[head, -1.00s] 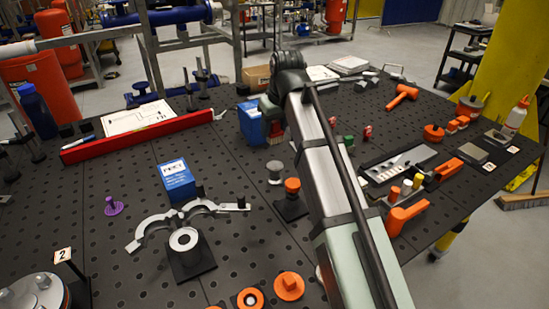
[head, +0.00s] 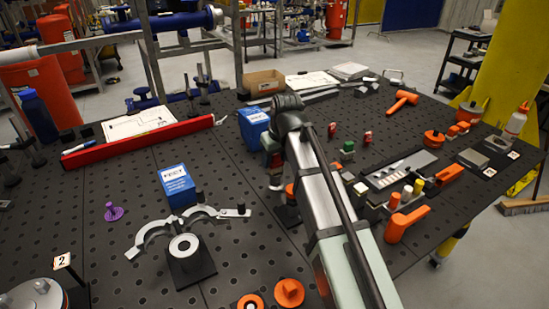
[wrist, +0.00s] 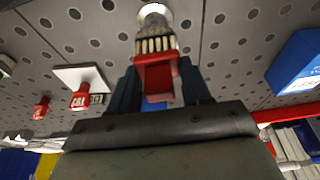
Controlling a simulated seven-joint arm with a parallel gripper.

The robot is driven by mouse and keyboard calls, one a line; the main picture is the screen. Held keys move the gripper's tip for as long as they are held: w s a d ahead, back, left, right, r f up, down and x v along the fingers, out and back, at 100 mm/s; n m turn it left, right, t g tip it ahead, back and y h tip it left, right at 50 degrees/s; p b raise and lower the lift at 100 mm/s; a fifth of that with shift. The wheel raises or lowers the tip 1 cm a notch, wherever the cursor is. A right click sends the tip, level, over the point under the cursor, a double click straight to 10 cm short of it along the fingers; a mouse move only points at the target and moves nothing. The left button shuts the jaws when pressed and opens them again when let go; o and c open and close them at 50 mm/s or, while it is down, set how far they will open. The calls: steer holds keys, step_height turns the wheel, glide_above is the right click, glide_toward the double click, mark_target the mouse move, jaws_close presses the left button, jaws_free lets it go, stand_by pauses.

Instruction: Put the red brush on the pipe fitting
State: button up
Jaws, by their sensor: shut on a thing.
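My gripper (wrist: 157,85) is shut on the red brush (wrist: 155,68). In the head view my gripper (head: 272,150) is low over the middle of the table, right in front of a blue box. The fitting (head: 276,183) is partly hidden there behind the gripper and arm.
A blue box (head: 253,125) stands close to the gripper; another (head: 176,186) is nearer left. An orange-capped post stands beside my forearm. Small red pieces (head: 367,137) and a green block (head: 348,149) lie to the right. A long red bar (head: 140,138) lies back left.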

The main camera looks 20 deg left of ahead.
steer(key=shift+f, duration=0.1)
steer(key=o, duration=1)
steer(key=shift+o, duration=0.2)
steer(key=v, duration=1.2)
